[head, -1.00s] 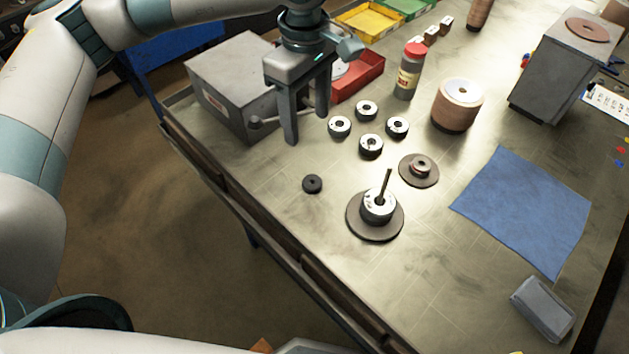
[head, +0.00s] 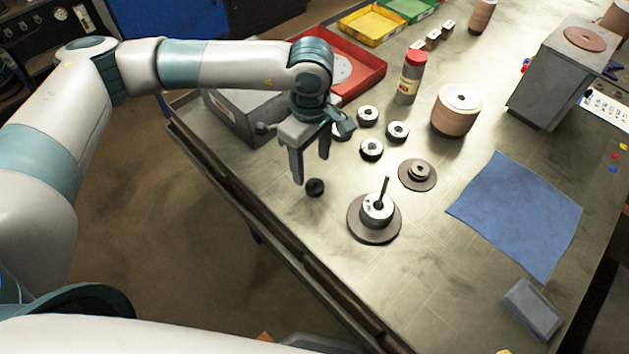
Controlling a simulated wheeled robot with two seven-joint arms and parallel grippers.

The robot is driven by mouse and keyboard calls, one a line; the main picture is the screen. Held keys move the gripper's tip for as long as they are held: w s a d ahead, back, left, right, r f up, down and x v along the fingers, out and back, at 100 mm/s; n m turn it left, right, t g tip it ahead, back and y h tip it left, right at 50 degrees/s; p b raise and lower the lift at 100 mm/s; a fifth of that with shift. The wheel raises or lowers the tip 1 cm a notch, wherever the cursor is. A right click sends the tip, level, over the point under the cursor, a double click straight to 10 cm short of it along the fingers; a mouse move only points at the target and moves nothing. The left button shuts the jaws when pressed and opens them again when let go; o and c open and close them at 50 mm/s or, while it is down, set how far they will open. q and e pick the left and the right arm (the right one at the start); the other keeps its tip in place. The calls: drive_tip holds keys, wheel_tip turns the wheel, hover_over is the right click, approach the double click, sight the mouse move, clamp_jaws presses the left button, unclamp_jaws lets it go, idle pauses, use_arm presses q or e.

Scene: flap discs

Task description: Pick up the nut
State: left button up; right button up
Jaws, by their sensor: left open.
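The nut (head: 315,187), a small dark round piece with a hole, lies flat on the workbench (head: 400,290) near its left edge. My left gripper (head: 311,170) is open and empty, pointing down just above and behind the nut. One finger reaches down at the nut's left; the other is further back and to the right. I cannot tell whether the left finger touches the nut. My right gripper is not in view.
A disc with a hub and upright pin (head: 374,221) stands right of the nut; a smaller flanged disc (head: 418,174) is behind it. A blue cloth (head: 520,215) lies right.

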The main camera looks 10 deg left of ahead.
sight(314, 180)
use_arm(q)
drive_tip(key=shift+f, duration=0.7)
drive_tip(key=shift+s+d+f+p, duration=0.1)
drive_tip(key=shift+d+f+p, duration=0.05)
drive_tip(key=shift+f+p, duration=0.4)
drive_tip(key=shift+s+d+f+p, duration=0.15)
drive_tip(key=shift+f+p, duration=0.15)
drive_tip(key=shift+p, duration=0.3)
wheel_tip(314, 180, down, 2)
drive_tip(key=shift+d+f+p, duration=0.1)
drive_tip(key=shift+p, duration=0.45)
drive_tip(key=shift+f, duration=0.65)
drive_tip(key=shift+c, duration=0.6)
drive_tip(key=c, duration=1)
